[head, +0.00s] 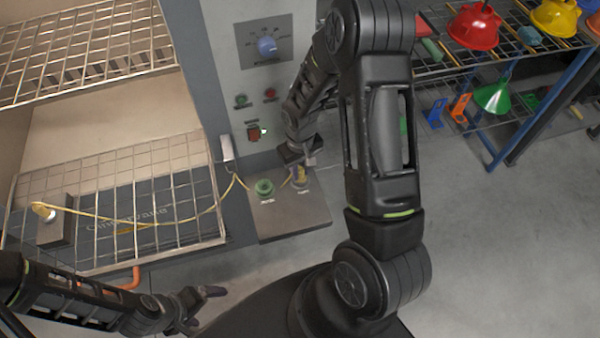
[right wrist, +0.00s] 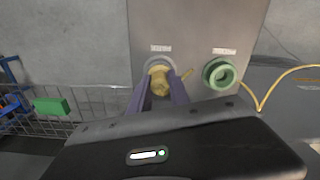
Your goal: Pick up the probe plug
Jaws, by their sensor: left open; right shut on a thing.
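The probe plug (right wrist: 159,80) is a yellow plug seated at a grey round socket on the panel, with a yellow cable. In the head view the plug (head: 300,173) shows at the panel's lower right, partly hidden by my right gripper. My right gripper (right wrist: 160,95) is shut on the plug, its two fingers on either side of it. My left gripper (head: 208,304) is open and empty at the lower left, well away from the panel. A green round socket (right wrist: 221,74) sits beside the plug; in the head view it (head: 264,188) is left of it.
The yellow cable (head: 170,222) sags across a wire rack (head: 120,185) to a yellow-tipped block (head: 50,220) on the left. The panel has a blue knob (head: 267,46) and buttons. The floor at right is clear.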

